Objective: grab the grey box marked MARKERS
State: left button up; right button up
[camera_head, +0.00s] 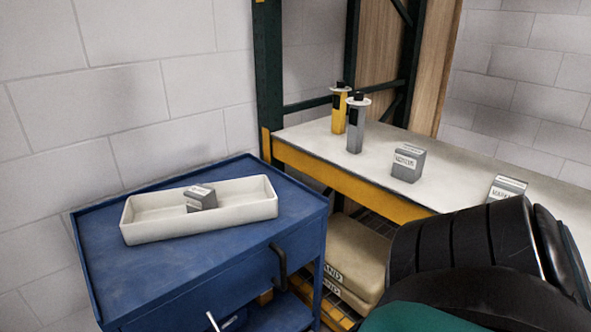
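Three small grey boxes with white labels show in the head view, and their print is too small to read surely. One grey box (201,199) lies in the white tray on the blue cart, tilted against its neighbouring surfaces. A second grey box (408,164) stands on the shelf top, its front label facing me. A third grey box (507,187) stands further right on the shelf, its lower part hidden behind my dark arm. Neither of my gripper's fingers can be seen; only a black and teal arm part fills the lower right.
The white tray (128,233) sits on the blue cart (165,285). A yellow bottle (338,117) and a grey bottle (354,133) stand at the left of the pale shelf top (300,137). Sand bags (357,250) lie below. A dark green upright (270,75) stands behind the cart.

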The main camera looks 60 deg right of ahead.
aim_at(504, 187)
jog(key=i+j+z, duration=0.2)
jog(key=z, duration=0.5)
jog(key=j+z, duration=0.1)
jog(key=z, duration=0.85)
jog(key=j+z, duration=0.1)
jog(key=z, duration=0.85)
